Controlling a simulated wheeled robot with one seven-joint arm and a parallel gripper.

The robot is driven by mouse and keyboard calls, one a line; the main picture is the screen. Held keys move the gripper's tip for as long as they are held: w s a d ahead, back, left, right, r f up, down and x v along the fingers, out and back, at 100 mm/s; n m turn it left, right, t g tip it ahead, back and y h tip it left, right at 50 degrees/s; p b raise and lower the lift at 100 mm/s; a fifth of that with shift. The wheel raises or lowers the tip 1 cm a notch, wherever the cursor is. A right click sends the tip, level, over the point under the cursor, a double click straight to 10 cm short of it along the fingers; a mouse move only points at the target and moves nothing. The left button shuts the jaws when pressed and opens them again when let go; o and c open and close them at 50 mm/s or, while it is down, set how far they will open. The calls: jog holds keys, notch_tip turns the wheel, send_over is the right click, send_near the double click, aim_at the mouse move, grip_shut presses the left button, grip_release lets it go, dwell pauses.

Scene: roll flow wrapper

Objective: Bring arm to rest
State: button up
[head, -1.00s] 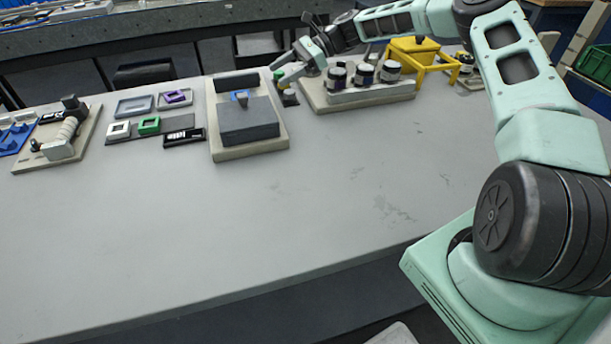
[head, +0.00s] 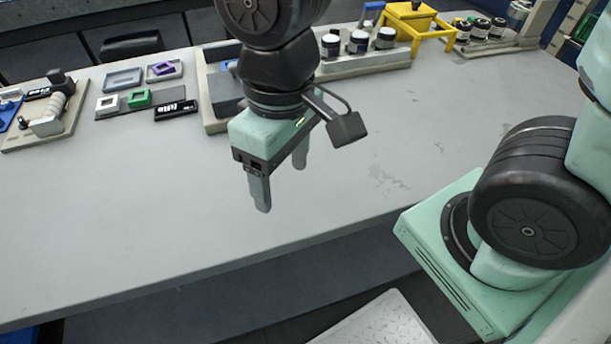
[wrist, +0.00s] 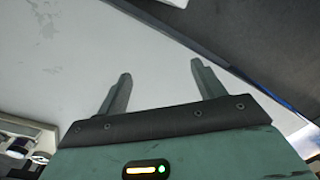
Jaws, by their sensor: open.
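My gripper (head: 281,184) hangs over the grey table (head: 190,215), fingers pointing down, in front of the dark block on its pale base. Its two fingers are apart with nothing between them. In the wrist view my gripper (wrist: 158,92) is also open and empty, with bare tabletop and the table's edge beyond the fingertips. My wrist and forearm hide much of the dark block (head: 226,92).
Small coloured frames, including a green one (head: 139,98), lie at the left beside a roller fixture (head: 48,118). Several dark jars (head: 358,42) stand on a rack behind, next to a yellow stand (head: 412,20). The table's front and middle are clear.

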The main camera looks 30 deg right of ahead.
jog(key=s+d, duration=0.1)
jog(key=s+d+n, duration=0.1)
jog(key=shift+s+n+t, duration=0.3)
jog(key=shift+s, duration=0.1)
notch_tip(320, 180, up, 7)
jog(key=p, duration=0.6)
jog(key=shift+p, duration=0.4)
jog(key=shift+a, duration=0.1)
